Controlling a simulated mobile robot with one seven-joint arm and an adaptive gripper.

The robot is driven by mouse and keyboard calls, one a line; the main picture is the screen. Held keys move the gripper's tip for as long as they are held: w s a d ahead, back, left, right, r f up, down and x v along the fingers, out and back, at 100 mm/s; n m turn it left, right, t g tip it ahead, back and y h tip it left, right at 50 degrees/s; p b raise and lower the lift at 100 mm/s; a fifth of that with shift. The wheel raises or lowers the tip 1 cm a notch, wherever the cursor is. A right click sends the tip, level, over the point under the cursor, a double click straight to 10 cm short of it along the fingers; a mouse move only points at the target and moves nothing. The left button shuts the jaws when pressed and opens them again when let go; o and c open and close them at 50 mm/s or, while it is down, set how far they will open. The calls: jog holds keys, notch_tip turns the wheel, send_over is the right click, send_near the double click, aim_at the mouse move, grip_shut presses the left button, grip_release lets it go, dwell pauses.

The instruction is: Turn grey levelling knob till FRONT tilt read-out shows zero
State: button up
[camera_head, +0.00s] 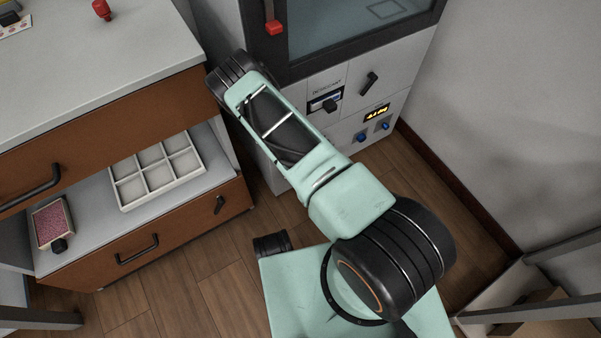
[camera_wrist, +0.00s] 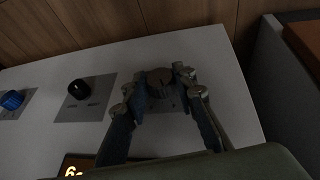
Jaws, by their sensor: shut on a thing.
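A grey-brown knob (camera_wrist: 160,76) stands on the pale panel in the wrist view. My gripper (camera_wrist: 157,83) has one finger on each side of it and is shut on it. The head view does not show this knob or my fingertips; my own arm covers that area. A lit read-out (camera_head: 377,113) with amber figures sits on the cabinet front in the head view, too small to read surely. A lit read-out (camera_wrist: 75,170) also shows at the lower edge of the wrist view, where only part of a figure like a 6 is visible.
A black knob (camera_wrist: 78,88) and a blue knob (camera_wrist: 12,100) sit left of my gripper on the same panel. A drawer unit with a white compartment tray (camera_head: 117,188) stands at left.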

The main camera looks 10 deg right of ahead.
jog(key=shift+a+f+n+t+h+b, duration=0.15)
jog(key=shift+t+h+b, duration=0.1)
jog(key=shift+h+b, duration=0.3)
jog(key=shift+a+r+n+t+h+b, duration=0.15)
jog(key=shift+t+h+b, duration=0.15)
jog(key=shift+h, duration=0.35)
jog(key=shift+f, duration=0.1)
jog(key=o, duration=1.2)
jog(key=shift+c, duration=0.2)
jog(key=shift+d, duration=0.2)
